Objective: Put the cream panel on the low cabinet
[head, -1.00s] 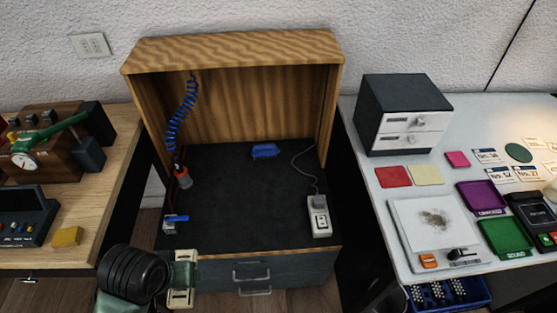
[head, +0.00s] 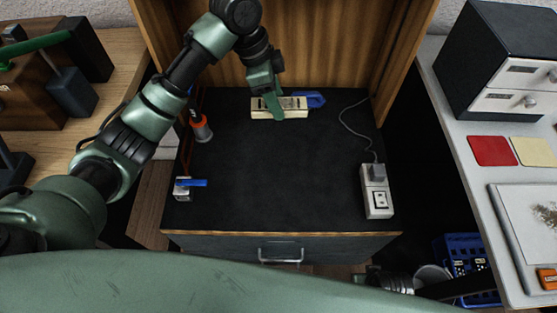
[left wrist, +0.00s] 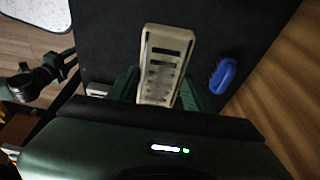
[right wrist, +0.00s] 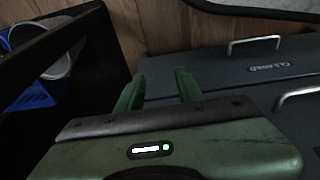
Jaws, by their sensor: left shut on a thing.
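The cream panel (head: 290,113) is a long, slotted piece at the back of the low cabinet's dark top (head: 280,180). My left gripper (head: 268,100) reaches down over it and is shut on it. In the left wrist view the cream panel (left wrist: 164,55) lies between the two green fingers, with its slotted face showing. I cannot tell whether it touches the top or is just above it. My right gripper (right wrist: 158,90) is open and empty, in front of the cabinet's grey drawer fronts (right wrist: 230,75).
A blue brush (head: 316,99) lies close to the panel's right end. A power strip (head: 377,192) with a cord stands at the right edge, and a small blue-handled item (head: 189,187) at the left. A blue crate (head: 465,262) is on the floor right. The top's middle is clear.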

